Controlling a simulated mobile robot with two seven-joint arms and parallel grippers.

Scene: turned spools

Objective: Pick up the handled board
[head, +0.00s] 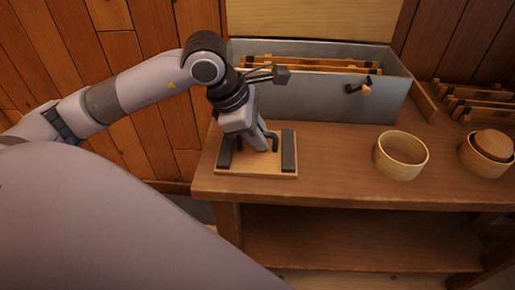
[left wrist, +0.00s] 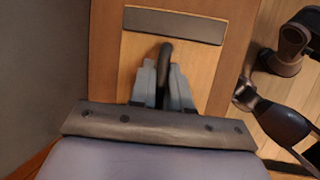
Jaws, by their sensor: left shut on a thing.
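The handled board (head: 257,169) is a light wooden board with dark strips along two sides and a dark handle in its middle. It lies at the left end of the wooden bench. My left gripper (head: 264,148) points down over its middle and is shut on the handle. In the left wrist view the gripper fingers (left wrist: 163,85) close around the dark handle of the board (left wrist: 140,55). I cannot tell any gap between board and bench. My right gripper is not in view.
A grey metal trough (head: 300,97) with a small tap stands behind the board on the bench (head: 340,180). A round wooden bowl (head: 400,155) and another holding a rounded piece (head: 490,148) stand to the right. Wooden racks (head: 480,101) lie at the back right. Bench between board and bowl is clear.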

